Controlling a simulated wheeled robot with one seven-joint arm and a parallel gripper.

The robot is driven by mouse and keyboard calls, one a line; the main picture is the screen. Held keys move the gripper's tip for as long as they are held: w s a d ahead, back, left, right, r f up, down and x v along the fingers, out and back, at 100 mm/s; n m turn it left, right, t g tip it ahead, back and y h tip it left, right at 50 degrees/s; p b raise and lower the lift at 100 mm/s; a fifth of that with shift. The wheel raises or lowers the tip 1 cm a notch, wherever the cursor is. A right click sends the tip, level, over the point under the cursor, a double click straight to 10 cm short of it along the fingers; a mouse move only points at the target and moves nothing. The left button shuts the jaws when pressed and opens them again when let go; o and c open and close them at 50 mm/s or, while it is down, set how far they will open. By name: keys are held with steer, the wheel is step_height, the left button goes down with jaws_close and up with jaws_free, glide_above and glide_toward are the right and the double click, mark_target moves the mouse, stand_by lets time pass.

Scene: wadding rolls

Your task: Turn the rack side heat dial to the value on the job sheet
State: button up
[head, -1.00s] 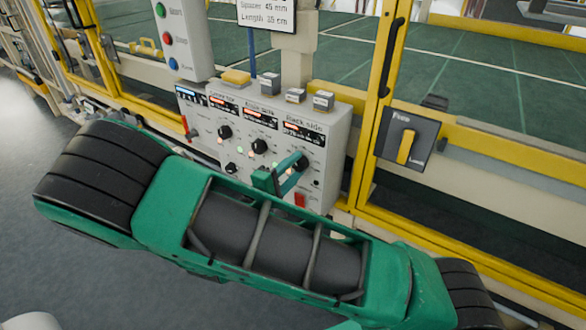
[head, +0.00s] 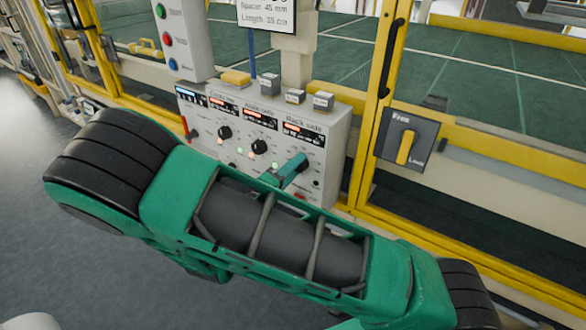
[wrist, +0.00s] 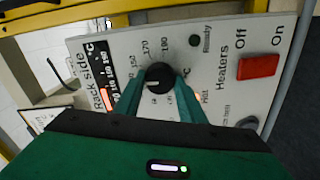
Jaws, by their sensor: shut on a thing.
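The rack side heat dial (wrist: 158,76) is a round black knob on the pale control panel, between my two green fingertips in the wrist view. My gripper (wrist: 159,90) is shut on it from both sides. A pale pointer mark shows on the knob's left part; its exact value is too small to read. In the head view my gripper (head: 297,166) covers the dial below the "Rack side" display (head: 304,131). The screen above (head: 266,14) reads Spacer 45 mm and Length 15 cm; its top is cut off.
Two other black dials (head: 224,132) (head: 259,147) sit left of my gripper. A red Heaters switch (wrist: 258,67) is beside the rack side dial. A yellow lock handle (head: 405,147) is on the fence at right. Several small blocks stand on the panel top.

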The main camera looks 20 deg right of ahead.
steer(key=shift+f, duration=0.25)
steer(key=o, duration=1)
steer(key=shift+o, duration=0.2)
steer(key=shift+r, duration=0.1)
steer(key=shift+a, duration=0.1)
steer(key=v, duration=1)
steer(key=shift+s+a, duration=0.15)
steer(key=shift+a, duration=0.15)
